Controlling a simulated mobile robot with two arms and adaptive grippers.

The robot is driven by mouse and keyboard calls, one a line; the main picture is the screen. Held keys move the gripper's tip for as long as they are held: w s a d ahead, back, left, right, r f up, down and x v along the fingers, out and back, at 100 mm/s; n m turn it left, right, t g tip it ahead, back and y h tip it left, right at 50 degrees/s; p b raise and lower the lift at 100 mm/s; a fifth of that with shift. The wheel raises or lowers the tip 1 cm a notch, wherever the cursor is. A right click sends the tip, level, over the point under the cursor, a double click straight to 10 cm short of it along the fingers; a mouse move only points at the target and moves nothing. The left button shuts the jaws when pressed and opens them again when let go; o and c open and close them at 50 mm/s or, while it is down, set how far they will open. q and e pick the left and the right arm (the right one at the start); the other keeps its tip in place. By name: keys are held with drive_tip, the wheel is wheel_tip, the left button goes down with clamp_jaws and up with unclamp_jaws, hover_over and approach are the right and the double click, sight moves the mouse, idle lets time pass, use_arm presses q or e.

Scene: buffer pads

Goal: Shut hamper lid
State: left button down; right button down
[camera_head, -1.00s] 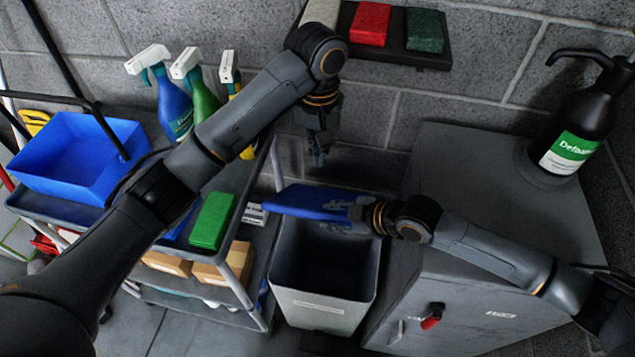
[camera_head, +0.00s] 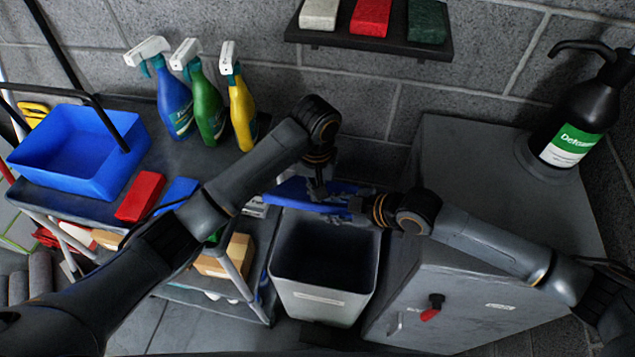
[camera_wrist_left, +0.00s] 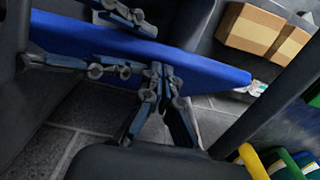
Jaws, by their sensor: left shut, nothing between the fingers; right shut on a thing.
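The grey hamper (camera_head: 322,308) stands between the cart and the grey cabinet, its top open and its inside dark. Its blue lid (camera_head: 289,193) stands raised at the back rim; in the left wrist view the lid (camera_wrist_left: 205,66) runs across as a blue slab. My right gripper (camera_head: 352,206) is shut on the lid, with fingers on both sides of it. My left gripper (camera_head: 319,190) is shut and empty at the lid; in the left wrist view its fingertips (camera_wrist_left: 158,72) meet against or very near the slab. Contact is hard to tell.
A cart on the left carries a blue bin (camera_head: 75,178), spray bottles (camera_head: 207,125), and red (camera_head: 140,196) and blue blocks. The grey cabinet (camera_head: 470,210) on the right holds a black pump bottle (camera_head: 577,125). A wall shelf (camera_head: 350,40) hangs above.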

drive_tip(key=shift+d+f, duration=0.2)
drive_tip(key=shift+f, duration=0.05)
